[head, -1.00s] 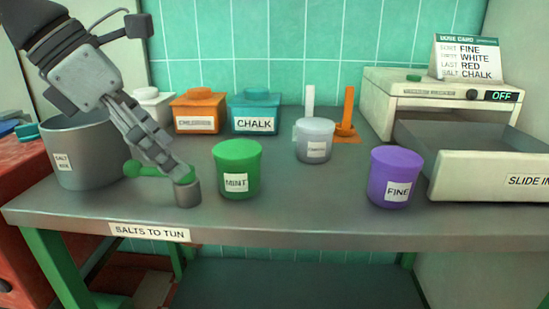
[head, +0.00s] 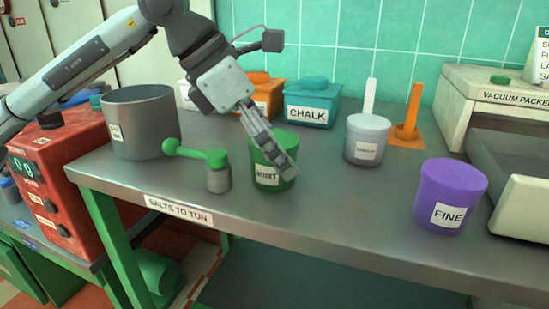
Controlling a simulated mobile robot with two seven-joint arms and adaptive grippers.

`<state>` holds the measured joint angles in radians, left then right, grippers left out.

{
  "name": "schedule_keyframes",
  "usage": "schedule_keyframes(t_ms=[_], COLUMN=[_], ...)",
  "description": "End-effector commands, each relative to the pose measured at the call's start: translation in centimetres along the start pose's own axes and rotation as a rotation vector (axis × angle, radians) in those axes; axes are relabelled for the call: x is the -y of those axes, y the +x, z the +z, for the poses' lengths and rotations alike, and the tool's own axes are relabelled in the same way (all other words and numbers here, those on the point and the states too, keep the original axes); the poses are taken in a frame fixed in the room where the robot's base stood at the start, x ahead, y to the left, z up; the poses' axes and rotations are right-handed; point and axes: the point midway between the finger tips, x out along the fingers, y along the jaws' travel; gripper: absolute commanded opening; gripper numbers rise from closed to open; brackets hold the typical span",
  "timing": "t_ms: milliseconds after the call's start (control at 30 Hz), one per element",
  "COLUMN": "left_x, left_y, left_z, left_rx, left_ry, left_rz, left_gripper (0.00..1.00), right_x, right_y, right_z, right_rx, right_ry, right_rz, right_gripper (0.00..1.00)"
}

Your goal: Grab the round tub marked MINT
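The round green tub marked MINT (head: 261,183) stands upright on the steel bench (head: 325,215), near its front edge. My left gripper (head: 284,168) reaches down from the upper left. Its fingers cross in front of the tub's lid and right side and hide part of them. I cannot tell whether the fingers touch the tub or how far apart they are. My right gripper is not in view.
A small grey pot with a green handle (head: 218,178) stands close left of the tub. A big grey pot (head: 140,125) is farther left. A whitish tub (head: 367,140) and a purple FINE tub (head: 449,197) stand right. A CHALK box (head: 311,104) stands behind.

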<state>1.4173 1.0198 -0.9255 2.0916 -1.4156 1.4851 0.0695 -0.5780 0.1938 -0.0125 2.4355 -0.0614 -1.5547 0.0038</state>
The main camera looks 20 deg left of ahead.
Motion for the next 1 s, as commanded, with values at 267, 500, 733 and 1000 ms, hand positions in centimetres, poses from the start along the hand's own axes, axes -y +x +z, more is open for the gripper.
schedule_keyframes(t_ms=[267,500,733,1000], left_x=[-0.2,-0.2,-0.2,-0.2], left_y=[3.0,3.0,3.0,3.0], left_z=[0.0,0.0,0.0,0.0], left_rx=[0.000,0.000,0.000,0.000], left_ry=[0.000,0.000,0.000,-0.001], left_rz=[-0.001,-0.001,-0.001,-0.001], left_gripper=[0.88,0.84,0.56,0.28], right_x=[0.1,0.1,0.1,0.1], right_y=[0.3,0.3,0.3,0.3], right_z=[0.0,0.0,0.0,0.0], right_rx=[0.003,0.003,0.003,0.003], right_ry=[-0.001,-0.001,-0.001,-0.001], right_rz=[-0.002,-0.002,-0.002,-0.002], right_gripper=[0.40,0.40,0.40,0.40])
